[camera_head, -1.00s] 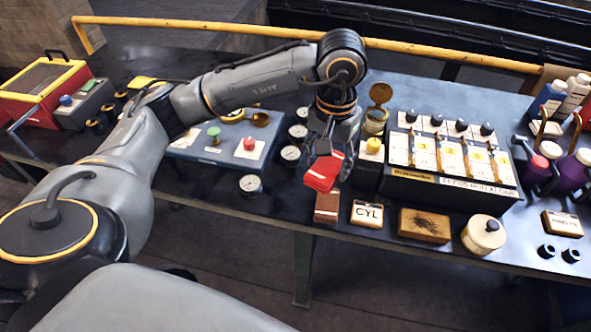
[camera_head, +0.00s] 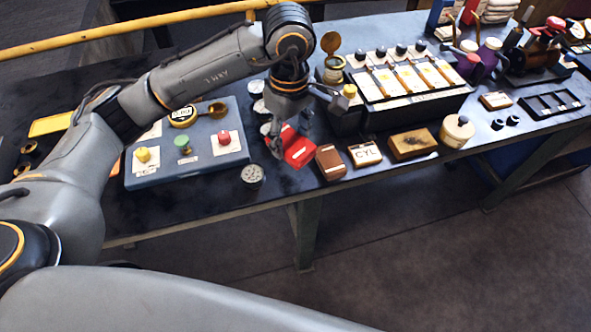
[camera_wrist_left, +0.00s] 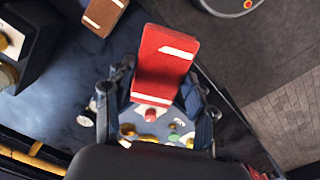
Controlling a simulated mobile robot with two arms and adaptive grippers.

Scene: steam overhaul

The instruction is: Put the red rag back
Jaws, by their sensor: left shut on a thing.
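The red rag (camera_head: 298,149) is a folded red block with a pale label. It is in my left gripper (camera_head: 284,140), just over the front part of the dark bench, left of a brown block. In the left wrist view the red rag (camera_wrist_left: 165,62) stands out between the two fingers of my left gripper (camera_wrist_left: 155,100), which are shut on it. Whether its underside touches the bench I cannot tell. My right gripper is not in view.
The brown block (camera_head: 330,162), the CYL block (camera_head: 365,153) and a wooden brush block (camera_head: 412,144) line the front edge rightward. A round gauge (camera_head: 252,174) and a blue-grey button panel (camera_head: 190,165) lie left. A black labelled box (camera_head: 400,108) stands behind.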

